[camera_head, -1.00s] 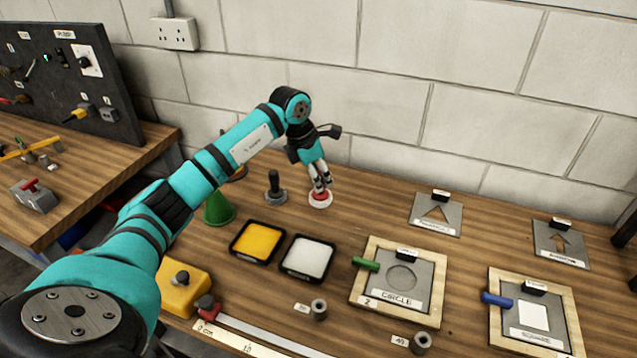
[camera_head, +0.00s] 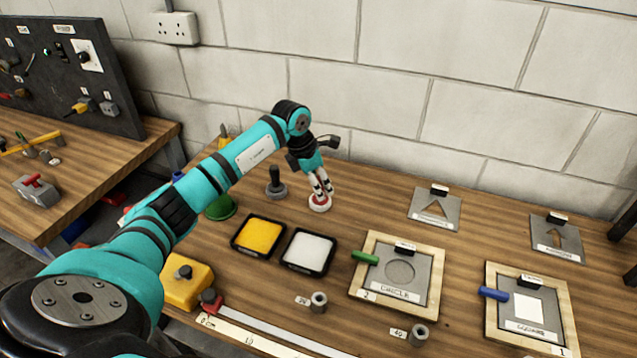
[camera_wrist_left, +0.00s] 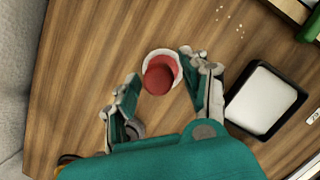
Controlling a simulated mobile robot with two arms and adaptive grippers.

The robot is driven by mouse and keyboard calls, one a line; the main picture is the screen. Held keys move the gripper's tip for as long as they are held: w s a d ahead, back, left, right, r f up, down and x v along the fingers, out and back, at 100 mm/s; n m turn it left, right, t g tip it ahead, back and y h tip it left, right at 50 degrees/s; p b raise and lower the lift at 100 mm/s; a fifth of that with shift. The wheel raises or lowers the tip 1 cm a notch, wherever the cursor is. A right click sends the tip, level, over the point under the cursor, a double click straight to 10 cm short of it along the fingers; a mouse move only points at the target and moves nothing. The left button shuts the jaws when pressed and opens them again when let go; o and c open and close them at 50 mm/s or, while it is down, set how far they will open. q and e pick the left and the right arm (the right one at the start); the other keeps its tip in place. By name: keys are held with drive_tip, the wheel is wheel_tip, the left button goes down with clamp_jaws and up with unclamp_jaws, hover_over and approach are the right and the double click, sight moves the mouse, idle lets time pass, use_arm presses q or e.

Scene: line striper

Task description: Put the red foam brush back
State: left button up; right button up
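The red foam brush (camera_head: 319,201) is a small round red piece on a white round base (camera_head: 320,208) on the wooden bench. In the left wrist view the red foam brush (camera_wrist_left: 158,76) sits off-centre over the white ring (camera_wrist_left: 174,57). My left gripper (camera_head: 323,187) points down over it. In the left wrist view the fingers of my left gripper (camera_wrist_left: 158,70) are spread on both sides of the brush, with a visible gap on the left. On the right, a fingertip is close to the white ring; contact is unclear. My right gripper is out of view.
A grey knobbed tool (camera_head: 275,186) stands left of the brush. Yellow (camera_head: 257,236) and white (camera_head: 308,252) pads lie in front of it. A circle stencil frame (camera_head: 425,290) is to the right. The bench behind the brush is clear up to the block wall.

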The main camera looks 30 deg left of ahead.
use_arm(q)
drive_tip(key=shift+r, duration=0.2)
drive_tip(key=b+v, duration=0.2)
drive_tip(key=v, duration=1)
drive_tip(key=shift+s, duration=0.1)
